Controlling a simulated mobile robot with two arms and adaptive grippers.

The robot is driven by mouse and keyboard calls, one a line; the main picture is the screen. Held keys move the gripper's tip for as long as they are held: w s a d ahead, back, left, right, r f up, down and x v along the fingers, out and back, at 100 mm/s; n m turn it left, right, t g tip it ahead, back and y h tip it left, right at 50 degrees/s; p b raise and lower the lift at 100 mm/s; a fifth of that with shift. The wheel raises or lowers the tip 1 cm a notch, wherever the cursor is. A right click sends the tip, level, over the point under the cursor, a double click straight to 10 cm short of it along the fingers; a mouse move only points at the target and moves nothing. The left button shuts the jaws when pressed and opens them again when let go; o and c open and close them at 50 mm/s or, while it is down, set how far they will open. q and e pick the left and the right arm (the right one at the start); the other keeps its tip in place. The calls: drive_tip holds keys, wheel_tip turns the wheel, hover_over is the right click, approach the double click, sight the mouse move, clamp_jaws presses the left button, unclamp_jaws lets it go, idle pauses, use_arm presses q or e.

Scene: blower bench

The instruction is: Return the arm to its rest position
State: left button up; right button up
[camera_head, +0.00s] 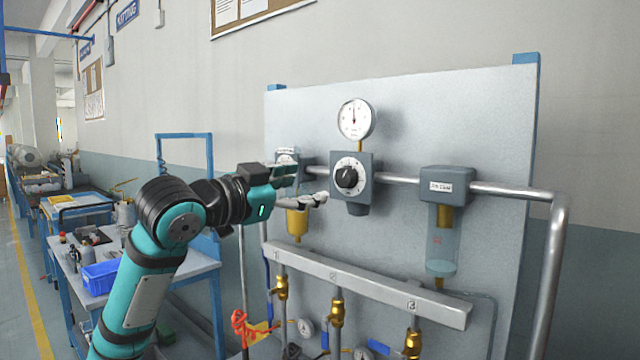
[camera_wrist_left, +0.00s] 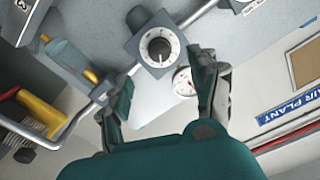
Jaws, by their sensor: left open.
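My left arm, teal and black, comes in from the lower left in the head view. My left gripper (camera_head: 308,186) is in front of the panel, left of the regulator with its black knob (camera_head: 348,177). In the left wrist view the gripper (camera_wrist_left: 165,95) has its two fingers spread wide with nothing between them. Beyond the fingertips that view shows the regulator knob (camera_wrist_left: 158,50) and the round gauge (camera_wrist_left: 186,82). The gripper partly hides the pipe and the unit behind it. My right gripper is in neither view.
The grey panel (camera_head: 460,110) carries a pipe (camera_head: 500,190), a gauge (camera_head: 355,118), a clear-bowled filter (camera_head: 442,235) and a manifold (camera_head: 370,285) with brass valves below. A blue-framed bench (camera_head: 190,268) with a blue bin (camera_head: 101,277) stands left, behind my arm. A floor aisle (camera_head: 20,300) lies far left.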

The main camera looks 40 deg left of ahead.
use_arm(q)
drive_tip(key=shift+s, duration=0.85)
